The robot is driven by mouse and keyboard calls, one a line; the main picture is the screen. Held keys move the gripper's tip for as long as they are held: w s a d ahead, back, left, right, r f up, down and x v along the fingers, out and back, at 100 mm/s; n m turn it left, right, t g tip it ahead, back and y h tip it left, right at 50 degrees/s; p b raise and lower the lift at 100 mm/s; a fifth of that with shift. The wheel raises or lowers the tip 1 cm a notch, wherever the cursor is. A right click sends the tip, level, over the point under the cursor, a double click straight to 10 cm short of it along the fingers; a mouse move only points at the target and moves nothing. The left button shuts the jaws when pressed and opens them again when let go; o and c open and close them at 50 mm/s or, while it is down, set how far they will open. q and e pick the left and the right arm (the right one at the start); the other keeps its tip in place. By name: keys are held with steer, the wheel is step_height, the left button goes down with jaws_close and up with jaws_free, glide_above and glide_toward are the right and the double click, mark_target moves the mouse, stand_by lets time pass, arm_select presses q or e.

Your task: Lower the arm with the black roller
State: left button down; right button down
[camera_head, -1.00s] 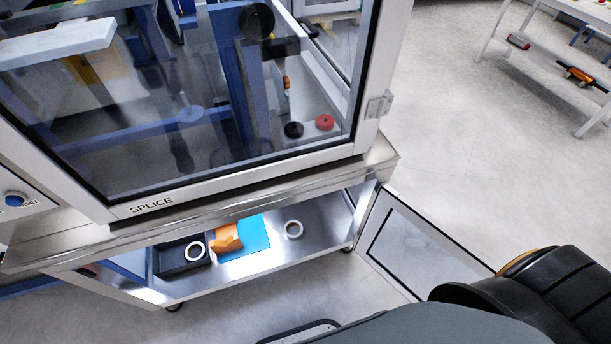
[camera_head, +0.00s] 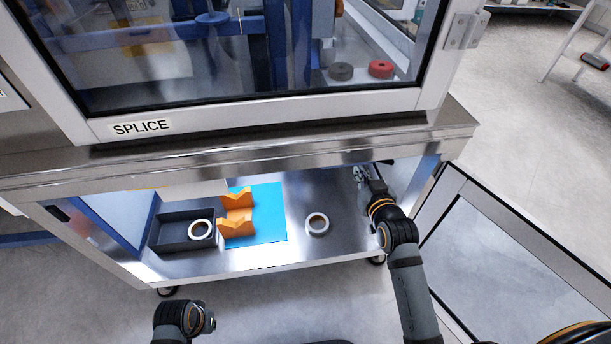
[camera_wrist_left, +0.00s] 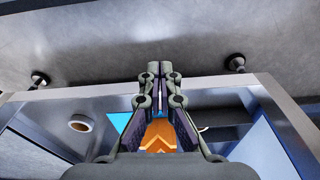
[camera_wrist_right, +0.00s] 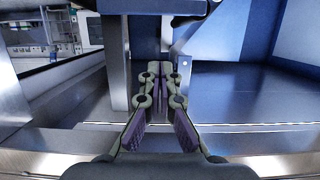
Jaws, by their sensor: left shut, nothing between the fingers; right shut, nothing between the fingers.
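The black roller and its arm cannot be made out in the current views. Blue frame parts (camera_head: 301,40) show behind the window of the cabinet labelled SPLICE, whose upper part is cut off. My right gripper (camera_head: 364,174) is shut and empty, below the cabinet's steel ledge at the right end of the lower shelf. It also shows shut in the right wrist view (camera_wrist_right: 161,68). My left gripper (camera_wrist_left: 160,68) is shut and empty in the left wrist view, with the lower shelf behind it. In the head view only part of my left arm shows.
A black disc (camera_head: 340,71) and a red disc (camera_head: 380,69) lie inside the cabinet. The lower shelf (camera_head: 290,255) holds a grey bin (camera_head: 168,242), orange V-blocks (camera_head: 237,228) on a blue mat (camera_head: 268,215) and a white ring (camera_head: 318,223). A framed panel (camera_head: 520,235) stands open at right.

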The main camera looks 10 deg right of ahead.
arm_select(q)
steer(key=shift+r, duration=0.25)
arm_select(e)
steer(key=shift+r, duration=0.4)
